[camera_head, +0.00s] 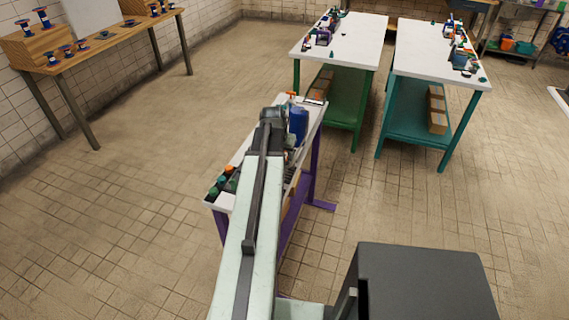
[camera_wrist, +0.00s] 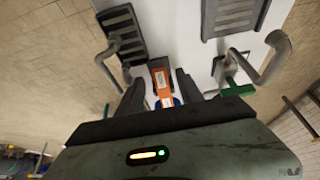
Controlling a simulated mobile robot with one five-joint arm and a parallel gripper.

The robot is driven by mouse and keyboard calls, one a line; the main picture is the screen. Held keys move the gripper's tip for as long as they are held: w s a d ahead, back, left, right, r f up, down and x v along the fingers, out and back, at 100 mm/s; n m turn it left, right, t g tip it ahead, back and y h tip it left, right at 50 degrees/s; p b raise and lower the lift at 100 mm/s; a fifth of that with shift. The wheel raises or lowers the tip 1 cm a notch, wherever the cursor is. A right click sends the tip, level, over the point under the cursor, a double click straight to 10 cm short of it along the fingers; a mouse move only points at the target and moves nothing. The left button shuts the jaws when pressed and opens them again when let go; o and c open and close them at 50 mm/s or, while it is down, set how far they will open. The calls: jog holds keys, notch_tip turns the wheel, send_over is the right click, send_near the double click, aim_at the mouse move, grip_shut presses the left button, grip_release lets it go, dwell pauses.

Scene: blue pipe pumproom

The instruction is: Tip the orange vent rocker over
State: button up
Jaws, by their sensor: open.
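The orange vent rocker (camera_wrist: 162,82) shows in the wrist view as a small orange block with pale labels, ahead of my gripper and between its fingers as seen from there. My gripper (camera_wrist: 158,90) is open, with its two dark fingers apart on either side of the rocker in the picture. I cannot tell whether either finger touches it. A bit of blue shows just below the rocker, mostly hidden by my gripper body. In the head view my arm reaches over the narrow purple-legged table (camera_head: 312,120), and my gripper is hidden there behind the arm.
Two dark slatted panels (camera_wrist: 122,30) (camera_wrist: 235,14) and bent grey pipes (camera_wrist: 275,60) flank the rocker. A green handle (camera_wrist: 237,88) is at right. In the head view a blue cylinder (camera_head: 298,125) stands beside my arm. Other white-topped tables (camera_head: 345,38) stand beyond; the tiled floor is clear.

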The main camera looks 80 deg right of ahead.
jog(key=shift+b+x, duration=0.35)
jog(key=shift+x, duration=0.6)
jog(key=shift+r, duration=0.1)
grip_shut()
